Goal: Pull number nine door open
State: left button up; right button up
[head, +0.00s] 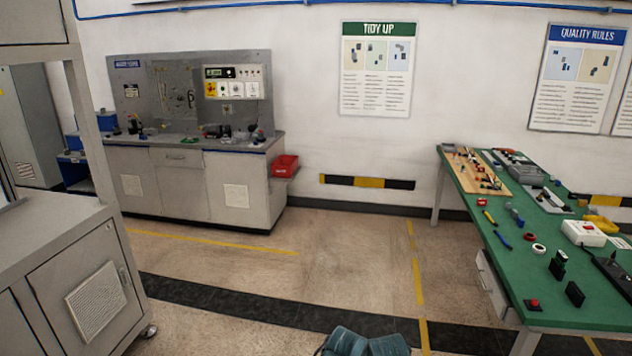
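No door with a readable number nine shows in the head view. A grey cabinet door (88,297) with a pale vent panel and an upright handle at its right edge is at the near left; it looks shut. The far workbench has grey cabinet doors (180,190) below its top, also looking shut, and a drawer (176,158) with a handle. Any numbers on these are too small to read. Neither gripper can be made out; only teal parts, likely mine, show at the bottom edge.
A green-topped table (510,262) with many small parts stands at the right. A red bin (285,166) hangs at the far bench's right end. The floor (340,255) between them is clear, with yellow lines and a dark strip.

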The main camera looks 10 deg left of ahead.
aim_at(82, 291)
jog(key=i+u, duration=0.2)
jog(key=i, duration=0.55)
jog(key=i+l+u, duration=0.2)
jog(key=i, duration=0.5)
jog(key=i+j+u, duration=0.1)
jog(key=i+u, duration=0.45)
jog(key=u, duration=0.25)
jog(key=i+l+u, duration=0.1)
jog(key=i+u, duration=0.3)
jog(key=i+j+u, duration=0.15)
jog(key=i+u, duration=0.3)
jog(key=i, duration=0.15)
jog(key=i+j+z, duration=0.1)
jog(key=i, duration=0.25)
jog(key=i+j+z, duration=0.1)
jog(key=i, duration=0.25)
jog(key=j, duration=0.05)
